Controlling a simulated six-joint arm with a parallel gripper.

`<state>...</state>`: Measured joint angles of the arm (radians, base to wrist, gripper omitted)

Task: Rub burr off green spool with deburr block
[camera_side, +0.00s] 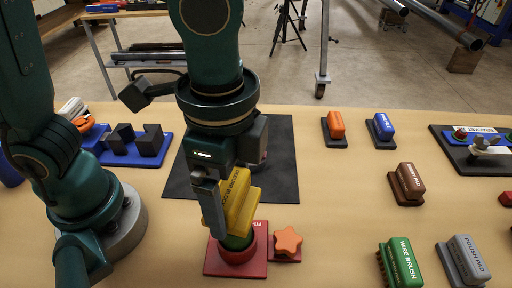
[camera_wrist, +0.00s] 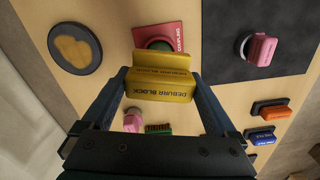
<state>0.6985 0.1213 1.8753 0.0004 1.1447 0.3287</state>
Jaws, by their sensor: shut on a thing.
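The yellow deburr block (camera_side: 238,203) is between the fingers of my gripper (camera_side: 232,190), which is shut on it. The block and its lettering also show in the wrist view (camera_wrist: 160,88). The green spool (camera_side: 236,242) stands in a red round holder on a red plate (camera_side: 215,264), directly below the block. The block hides most of the spool's top in the side view, and I cannot tell whether they touch. In the wrist view a dark green part of the spool (camera_wrist: 158,45) shows behind the block. No burr can be made out.
An orange star knob (camera_side: 287,241) sits right of the plate. Orange (camera_side: 336,125), blue (camera_side: 381,127) and brown (camera_side: 410,181) blocks, a green wire brush (camera_side: 402,262) and a grey polish pad (camera_side: 466,258) stand to the right. A black mat (camera_side: 283,180) lies behind my gripper.

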